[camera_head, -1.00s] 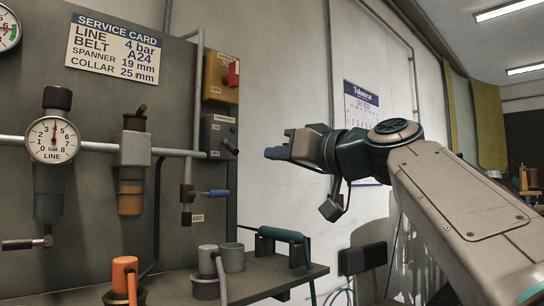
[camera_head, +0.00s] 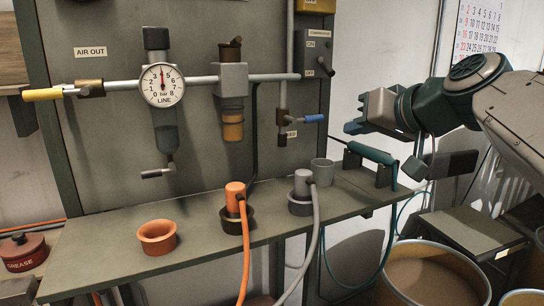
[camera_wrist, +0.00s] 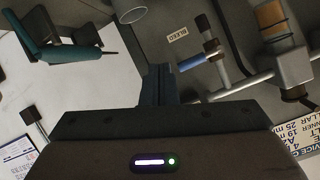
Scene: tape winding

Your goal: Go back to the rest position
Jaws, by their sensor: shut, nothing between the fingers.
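My gripper (camera_head: 356,127) is at the right in the head view, in front of the panel's right edge. Its fingers point left, toward the blue-handled bleed valve (camera_head: 313,118), and are apart from it. In the wrist view my gripper (camera_wrist: 158,72) shows its fingers together with nothing between them. The blue handle also shows in the wrist view (camera_wrist: 192,62), beyond the fingertips and to their right.
A shelf (camera_head: 200,245) carries an orange cup (camera_head: 157,237), an orange plug (camera_head: 235,197) with a hose, a grey plug (camera_head: 302,183) and a grey cup (camera_head: 322,171). A teal tool (camera_head: 371,153) sits in a holder below my gripper. A barrel (camera_head: 432,278) stands at lower right.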

